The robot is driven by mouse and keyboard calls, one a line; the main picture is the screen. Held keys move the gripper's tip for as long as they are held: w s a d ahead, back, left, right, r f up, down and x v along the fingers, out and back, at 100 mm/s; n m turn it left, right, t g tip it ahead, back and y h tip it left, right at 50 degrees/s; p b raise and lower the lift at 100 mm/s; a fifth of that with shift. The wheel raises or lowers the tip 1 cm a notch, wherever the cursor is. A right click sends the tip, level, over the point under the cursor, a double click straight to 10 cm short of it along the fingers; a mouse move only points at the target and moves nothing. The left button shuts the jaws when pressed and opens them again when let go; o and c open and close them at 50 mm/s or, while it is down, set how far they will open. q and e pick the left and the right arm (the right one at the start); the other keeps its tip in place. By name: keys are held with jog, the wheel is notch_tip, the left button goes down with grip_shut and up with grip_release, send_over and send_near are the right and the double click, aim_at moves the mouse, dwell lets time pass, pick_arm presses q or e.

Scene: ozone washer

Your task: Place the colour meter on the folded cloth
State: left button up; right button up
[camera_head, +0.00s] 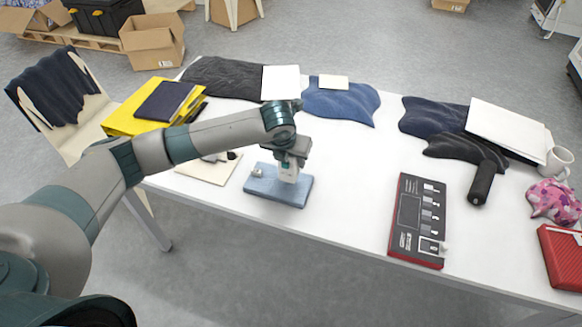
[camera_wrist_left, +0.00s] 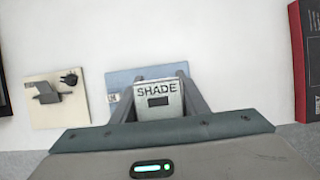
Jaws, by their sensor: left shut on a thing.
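The colour meter (camera_wrist_left: 158,98), a pale grey block marked "SHADE" with a small dark window, is between the fingers of my left gripper (camera_head: 290,163). In the head view the meter (camera_head: 288,172) shows below the gripper, over the folded cloth. The left gripper is shut on it in the wrist view (camera_wrist_left: 158,92). The folded cloth (camera_head: 300,194) is a light blue flat pad near the table's front edge; it also shows in the wrist view (camera_wrist_left: 121,78), partly hidden by the meter and fingers. I cannot tell whether the meter touches the cloth. My right gripper is not in view.
A cream board (camera_head: 206,172) with a dark plug lies left of the cloth, partly behind my arm. A black and red panel (camera_head: 419,220) lies to the right. Dark and blue garments (camera_head: 340,103) lie behind. White table (camera_head: 350,170) between cloth and panel is clear.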

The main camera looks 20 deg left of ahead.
aim_at(291, 168)
pick_arm(q)
jog(key=shift+f, duration=0.1)
notch_tip(291, 168, down, 3)
jog(key=shift+r+p, duration=0.2)
jog(key=shift+p, duration=0.45)
jog(key=shift+f, duration=0.55)
jog(key=shift+f, duration=0.1)
jog(key=o, duration=1.3)
